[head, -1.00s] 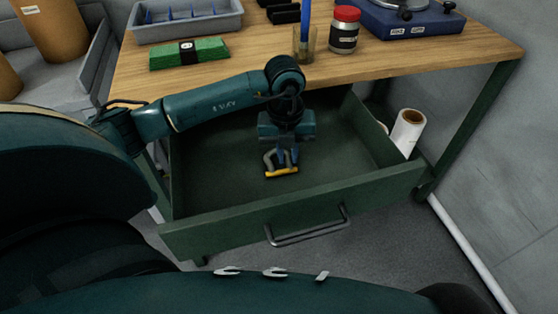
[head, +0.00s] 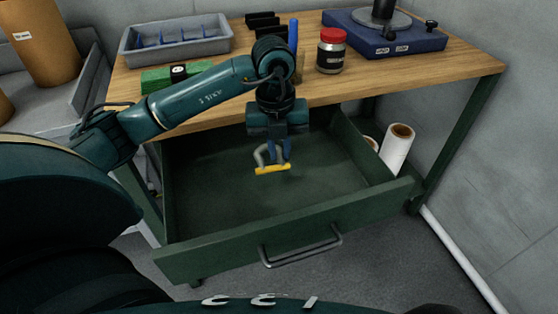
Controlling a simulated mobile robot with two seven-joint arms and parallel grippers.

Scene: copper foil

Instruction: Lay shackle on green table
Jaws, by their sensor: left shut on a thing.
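The shackle (head: 262,163) has a grey bow and a yellow pin. My left gripper (head: 279,154) is shut on it and holds it in the air over the open green drawer (head: 230,203). The yellow pin is lowest and points sideways. The gripper's blue fingers cover part of the bow. The green table (head: 455,137) has a green frame and a wooden top (head: 440,63), which lies above and behind the shackle. My right gripper is not in view.
On the top stand a grey divided tray (head: 178,45), a green bundle (head: 157,80), a red-lidded jar (head: 331,52) and a blue device (head: 385,38). A blue stick (head: 293,34) stands behind my arm. White rolls (head: 397,149) stand right of the drawer. The top's right front is clear.

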